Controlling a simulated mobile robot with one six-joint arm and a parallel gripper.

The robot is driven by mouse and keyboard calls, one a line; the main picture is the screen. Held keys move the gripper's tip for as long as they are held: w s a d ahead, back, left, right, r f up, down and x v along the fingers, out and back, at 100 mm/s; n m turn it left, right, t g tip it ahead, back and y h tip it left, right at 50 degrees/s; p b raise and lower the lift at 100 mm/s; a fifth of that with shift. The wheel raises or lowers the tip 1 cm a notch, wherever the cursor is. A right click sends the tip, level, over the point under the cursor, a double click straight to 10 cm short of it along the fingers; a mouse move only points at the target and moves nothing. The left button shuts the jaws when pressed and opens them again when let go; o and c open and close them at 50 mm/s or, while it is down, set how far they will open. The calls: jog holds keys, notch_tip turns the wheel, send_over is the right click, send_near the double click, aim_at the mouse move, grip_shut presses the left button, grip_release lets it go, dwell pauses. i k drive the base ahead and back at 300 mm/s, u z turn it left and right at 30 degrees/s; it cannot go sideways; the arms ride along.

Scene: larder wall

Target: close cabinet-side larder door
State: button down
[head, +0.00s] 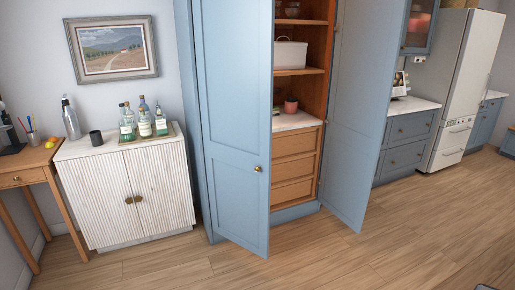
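The blue larder stands open in the middle of the head view. Its left door (232,125), beside the white cabinet, is swung outward, with its panelled face and a small brass knob (258,169) near its free edge. Its right door (352,120), beside the kitchen drawers, is also swung out and stands wide open. Between them show wooden shelves (300,72), a pale counter (297,121) and wooden drawers (293,167). The left door hides part of the interior. My gripper is not in view.
A white ribbed cabinet (125,195) with bottles (144,122) on a tray stands left of the larder. A wooden desk (28,165) is at the far left. Blue drawers (408,140) and a white fridge (463,85) are at the right. The wooden floor (390,250) in front is clear.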

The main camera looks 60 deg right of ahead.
aim_at(234, 40)
jog(key=u, duration=0.05)
jog(key=i, duration=1)
jog(key=z, duration=0.05)
